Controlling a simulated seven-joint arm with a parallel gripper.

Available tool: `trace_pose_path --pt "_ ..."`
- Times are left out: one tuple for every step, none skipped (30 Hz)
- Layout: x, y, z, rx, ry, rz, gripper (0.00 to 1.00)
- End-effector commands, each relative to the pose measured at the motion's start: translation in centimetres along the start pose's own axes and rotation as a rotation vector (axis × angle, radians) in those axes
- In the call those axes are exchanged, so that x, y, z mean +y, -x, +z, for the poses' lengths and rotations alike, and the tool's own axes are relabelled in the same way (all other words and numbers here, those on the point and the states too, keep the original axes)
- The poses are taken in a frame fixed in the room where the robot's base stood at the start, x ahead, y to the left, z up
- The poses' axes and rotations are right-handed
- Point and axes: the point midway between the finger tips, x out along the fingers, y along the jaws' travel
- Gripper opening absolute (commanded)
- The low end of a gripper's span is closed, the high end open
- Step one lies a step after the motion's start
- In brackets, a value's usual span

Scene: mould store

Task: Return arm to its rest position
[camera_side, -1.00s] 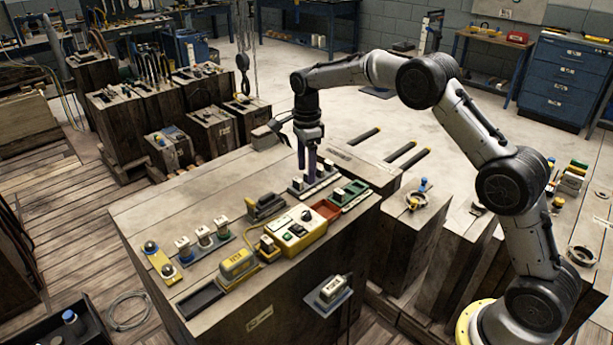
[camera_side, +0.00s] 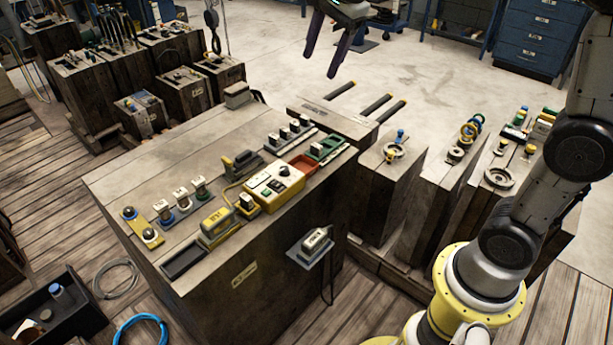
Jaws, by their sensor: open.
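My gripper (camera_side: 327,45) is high at the top of the side view, above and behind the wooden workbench (camera_side: 150,165). Its two dark fingers point down and stand apart, with nothing between them. My arm rises on the right from a yellow base, and its upper part is cut off by the top edge. On the bench sit a yellow control box (camera_side: 274,188), a row of white-topped connectors (camera_side: 182,199) and a dark strip with several small blocks (camera_side: 290,133). The gripper touches none of them.
Wooden blocks with fittings (camera_side: 396,150) stand right of the bench. A black bin (camera_side: 50,318) and a blue cable coil (camera_side: 140,330) lie at lower left. A blue drawer cabinet (camera_side: 540,38) stands at the back. The floor behind the bench is open.

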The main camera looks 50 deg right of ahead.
Motion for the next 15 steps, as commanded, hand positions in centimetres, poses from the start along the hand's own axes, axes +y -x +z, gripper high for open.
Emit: trace_pose_path --pt "2.0 1.7 0.1 -0.001 0.066 -0.028 0.64" --pt "3.0 2.4 0.2 -0.001 0.111 -0.042 0.64" --pt "4.6 3.2 0.3 0.001 0.171 -0.059 0.64" --pt "5.8 3.8 0.3 0.002 0.219 -0.07 0.64" --pt "6.9 4.2 0.4 0.005 0.268 -0.084 0.64" --pt "8.6 4.8 0.4 0.009 0.338 -0.1 0.64" --pt "9.8 5.0 0.4 0.012 0.392 -0.11 0.64" --pt "11.1 5.2 0.4 0.017 0.449 -0.121 0.64" --pt "12.9 5.3 0.4 0.024 0.527 -0.135 0.64" --pt "14.2 5.3 0.4 0.03 0.59 -0.144 0.64" --pt "15.6 5.2 0.4 0.037 0.656 -0.153 0.64" --pt "17.4 4.9 0.4 0.046 0.749 -0.161 0.64" --pt "18.7 4.6 0.4 0.054 0.819 -0.166 0.64" --pt "19.9 4.2 0.4 0.061 0.89 -0.17 0.64" --pt "21.4 3.5 0.3 0.07 0.983 -0.17 0.64"
